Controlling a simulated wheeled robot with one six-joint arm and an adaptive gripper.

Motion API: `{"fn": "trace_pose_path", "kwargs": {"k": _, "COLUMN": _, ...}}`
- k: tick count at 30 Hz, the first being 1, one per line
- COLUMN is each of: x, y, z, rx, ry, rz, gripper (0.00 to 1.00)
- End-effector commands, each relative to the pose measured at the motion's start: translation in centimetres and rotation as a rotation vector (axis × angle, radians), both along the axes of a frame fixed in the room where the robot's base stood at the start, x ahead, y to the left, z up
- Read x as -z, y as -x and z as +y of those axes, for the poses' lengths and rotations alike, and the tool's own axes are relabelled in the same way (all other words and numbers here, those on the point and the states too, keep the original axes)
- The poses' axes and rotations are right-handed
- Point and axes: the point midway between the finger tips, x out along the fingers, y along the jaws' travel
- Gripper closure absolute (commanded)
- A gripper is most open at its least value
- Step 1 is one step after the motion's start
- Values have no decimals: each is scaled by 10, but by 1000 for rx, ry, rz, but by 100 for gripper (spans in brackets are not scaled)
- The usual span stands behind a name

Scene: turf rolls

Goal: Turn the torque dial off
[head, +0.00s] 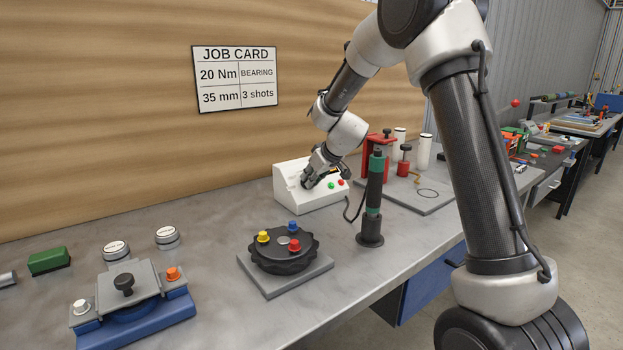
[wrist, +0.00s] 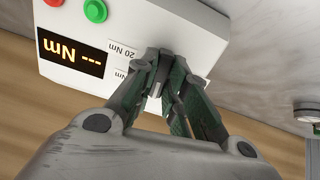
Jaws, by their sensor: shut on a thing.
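The white control box (head: 297,209) stands at the back of the bench against the wooden panel. In the wrist view the box (wrist: 190,22) appears upside down, with a dark display (wrist: 70,52) showing orange dashes and "Nm". A "20 Nm" label (wrist: 122,49) and a second, partly covered label lie beside my fingers. My gripper (head: 307,181) is at the left part of the box face. In the wrist view my gripper (wrist: 167,62) is shut on the torque dial, which its fingers almost wholly hide. The dial's pointing direction cannot be told.
Green and red buttons (wrist: 95,10) sit beside the display. A green-handled driver (head: 374,195) stands upright in front of the box. A round black fixture (head: 284,262) with coloured knobs and a blue-based jig (head: 140,320) lie nearer. A job card (head: 235,77) reads 20 Nm.

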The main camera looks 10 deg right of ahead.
Motion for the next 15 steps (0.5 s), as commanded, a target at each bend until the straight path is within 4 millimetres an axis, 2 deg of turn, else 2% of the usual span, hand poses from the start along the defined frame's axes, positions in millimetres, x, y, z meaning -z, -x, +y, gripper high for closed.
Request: {"fn": "trace_pose_path", "kwargs": {"k": 15, "x": 0, "y": 0, "z": 0, "rx": -363, "ry": 303, "rz": -124, "gripper": 100}}
